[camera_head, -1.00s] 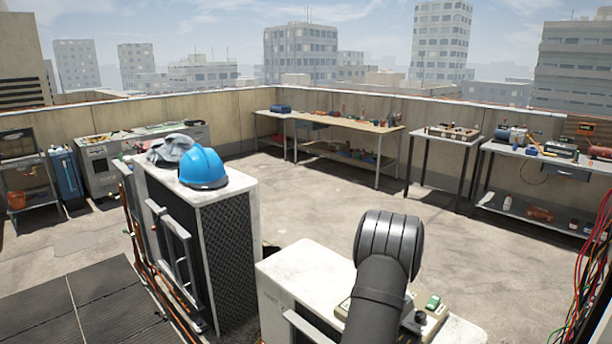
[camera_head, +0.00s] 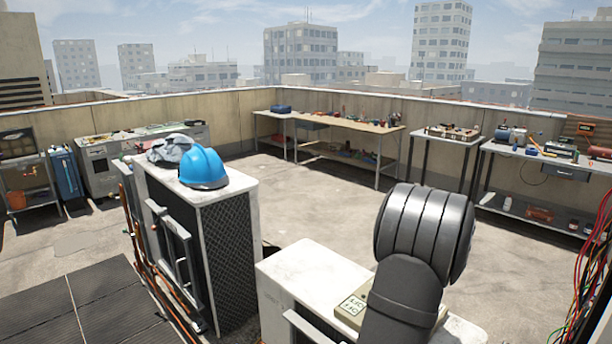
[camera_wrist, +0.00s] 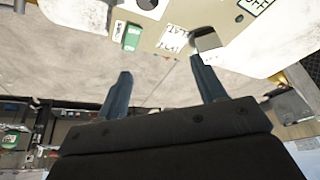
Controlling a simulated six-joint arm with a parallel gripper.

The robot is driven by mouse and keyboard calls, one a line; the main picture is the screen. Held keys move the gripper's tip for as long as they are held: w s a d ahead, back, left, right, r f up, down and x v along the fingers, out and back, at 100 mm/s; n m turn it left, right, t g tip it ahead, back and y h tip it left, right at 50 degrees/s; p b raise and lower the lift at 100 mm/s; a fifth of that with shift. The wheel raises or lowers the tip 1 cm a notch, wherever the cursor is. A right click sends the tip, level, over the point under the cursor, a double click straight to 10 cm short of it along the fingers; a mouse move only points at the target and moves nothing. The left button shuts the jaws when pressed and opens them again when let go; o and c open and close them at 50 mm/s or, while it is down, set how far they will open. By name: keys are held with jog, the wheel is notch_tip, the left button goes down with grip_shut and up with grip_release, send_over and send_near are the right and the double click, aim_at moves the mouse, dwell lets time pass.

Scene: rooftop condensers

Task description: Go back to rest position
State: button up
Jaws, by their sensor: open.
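My gripper (camera_wrist: 157,82) shows in the wrist view with its two fingers apart and nothing between them. In the head view my arm rises in front of the near white condenser unit (camera_head: 305,262) and hides part of its top; the gripper itself is not visible there. A beige control panel (camera_head: 352,306) lies on that unit, partly hidden by my arm. The wrist view, which looks tilted over, shows the panel (camera_wrist: 170,28) at the top with a green switch (camera_wrist: 132,37) and a dark round knob.
A second condenser (camera_head: 225,250) at the left carries a blue hard hat (camera_head: 203,168) and a grey cloth (camera_head: 168,149). Workbenches (camera_head: 345,126) with tools line the far wall. Coloured cables (camera_head: 592,260) hang at the right edge. Open concrete floor lies between.

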jog(key=s+m+g+h, duration=0.1)
jog(key=s+m+h, duration=0.2)
jog(key=s+m, duration=1)
jog(key=w+a+f+n, duration=0.2)
jog(key=a+f+n, duration=0.3)
jog(key=shift+w+f, duration=0.3)
jog(key=shift+f, duration=0.1)
jog(key=s+d+r, duration=0.5)
jog(key=s+r, duration=0.1)
jog(key=s, duration=0.1)
jog(key=w+n+y, duration=0.1)
jog(key=w+n, duration=0.3)
jog(key=w, duration=0.6)
jog(key=shift+d+n+y, duration=0.3)
jog(key=shift+d, duration=0.05)
jog(key=shift+f, duration=0.1)
